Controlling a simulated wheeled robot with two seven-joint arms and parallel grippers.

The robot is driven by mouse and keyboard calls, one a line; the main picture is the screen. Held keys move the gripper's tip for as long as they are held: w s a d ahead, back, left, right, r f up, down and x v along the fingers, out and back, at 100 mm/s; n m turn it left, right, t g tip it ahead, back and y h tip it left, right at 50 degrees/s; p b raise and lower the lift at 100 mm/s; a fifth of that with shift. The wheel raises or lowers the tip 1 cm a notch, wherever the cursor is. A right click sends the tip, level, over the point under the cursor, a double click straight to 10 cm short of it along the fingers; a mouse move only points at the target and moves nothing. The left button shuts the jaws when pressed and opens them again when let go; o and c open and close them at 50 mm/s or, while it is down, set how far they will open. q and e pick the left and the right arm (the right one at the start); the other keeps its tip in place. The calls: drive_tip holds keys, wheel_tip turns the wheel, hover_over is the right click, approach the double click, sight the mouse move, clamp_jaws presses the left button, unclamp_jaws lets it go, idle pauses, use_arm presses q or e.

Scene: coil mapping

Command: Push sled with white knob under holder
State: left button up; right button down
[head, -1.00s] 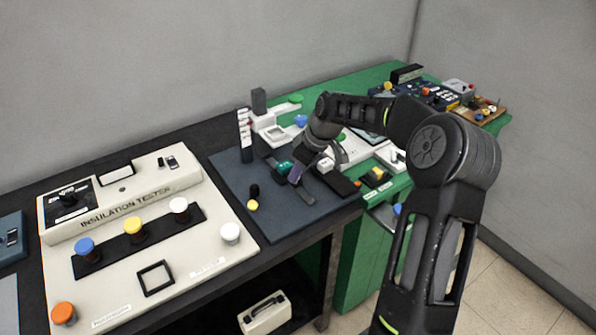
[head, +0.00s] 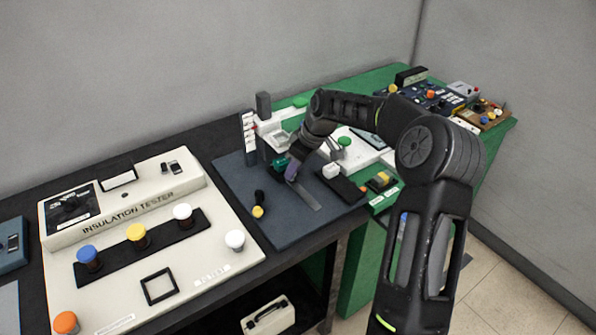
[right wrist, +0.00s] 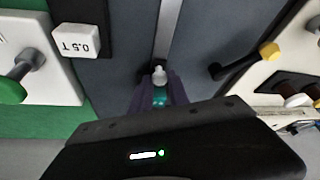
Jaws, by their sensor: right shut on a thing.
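On the dark mat (head: 285,225), a grey rail strip (head: 303,195) runs back-left toward a white stand-like fixture (head: 266,128) with a dark block on top, which looks like the holder. My right gripper (head: 291,172) is low at the strip's far end, shut. A teal piece (head: 279,162) shows beside its fingers. In the right wrist view, the purple fingers (right wrist: 159,100) close around a teal piece (right wrist: 160,97), with a small white knob (right wrist: 160,74) at their tips. The sled's body is mostly hidden by the gripper. My left gripper is not in view.
A white block marked 0.5 T (head: 331,171) on a dark bar and a green knob (head: 344,142) stand right of the gripper. A black lever with a yellow end (head: 258,210) lies left of the strip. The insulation tester (head: 150,235) fills the left.

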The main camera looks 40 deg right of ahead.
drive_tip(key=shift+w+r, duration=0.15)
drive_tip(key=shift+w, duration=0.05)
drive_tip(key=c, duration=1.3)
unclamp_jaws()
drive_tip(key=shift+o, duration=0.2)
drive_tip(key=b+v, duration=0.1)
drive_tip(key=v, duration=0.6)
drive_tip(key=shift+s+r, duration=0.2)
drive_tip(key=shift+r, duration=0.05)
